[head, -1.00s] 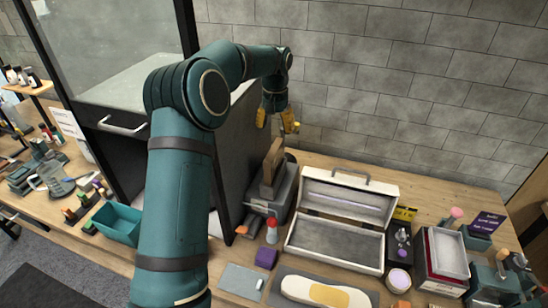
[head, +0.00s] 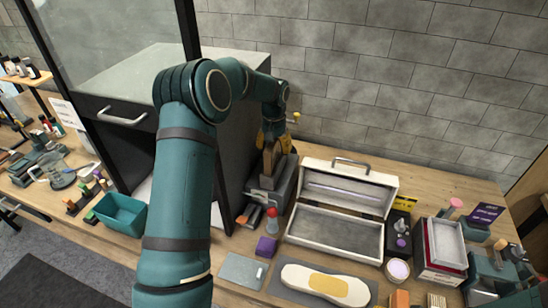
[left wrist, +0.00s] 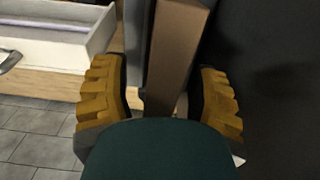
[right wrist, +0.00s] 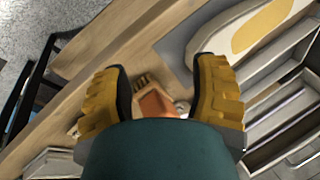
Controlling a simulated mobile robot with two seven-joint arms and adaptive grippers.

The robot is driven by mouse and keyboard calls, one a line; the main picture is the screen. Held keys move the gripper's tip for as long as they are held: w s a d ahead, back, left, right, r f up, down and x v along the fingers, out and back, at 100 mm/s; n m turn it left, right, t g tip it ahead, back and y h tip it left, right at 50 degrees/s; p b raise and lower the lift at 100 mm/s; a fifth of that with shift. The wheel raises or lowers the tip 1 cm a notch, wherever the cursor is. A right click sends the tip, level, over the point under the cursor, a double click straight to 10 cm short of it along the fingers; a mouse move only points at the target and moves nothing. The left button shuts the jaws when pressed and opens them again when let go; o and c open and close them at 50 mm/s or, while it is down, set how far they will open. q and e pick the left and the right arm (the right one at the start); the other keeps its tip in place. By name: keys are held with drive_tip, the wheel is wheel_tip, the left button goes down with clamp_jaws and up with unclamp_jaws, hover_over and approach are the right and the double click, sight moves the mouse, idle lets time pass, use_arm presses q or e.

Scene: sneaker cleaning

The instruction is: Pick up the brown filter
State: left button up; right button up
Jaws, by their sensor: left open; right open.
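The brown filter (head: 268,168) is a flat upright panel standing in a grey machine (head: 284,190) beside the dark cabinet. My left gripper (head: 273,140) is at the filter's top, its yellow fingers open. In the left wrist view, the brown filter (left wrist: 175,55) lies between the two spread fingers (left wrist: 163,95), with a visible gap to the left finger; contact on the right side is unclear. My right gripper (right wrist: 160,90) is open and empty in the right wrist view, over the table near an orange block (right wrist: 156,103).
The tall dark cabinet (head: 232,150) stands close left of the machine. An open white toolbox (head: 388,183) stands to its right. A red-capped bottle (head: 272,226), a purple block (head: 266,247) and a shoe sole (head: 325,284) lie in front. The tiled wall is close behind.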

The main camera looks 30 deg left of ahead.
use_arm(q)
drive_tip(key=shift+f, duration=1.15)
clamp_jaws()
drive_tip(key=shift+r, duration=0.15)
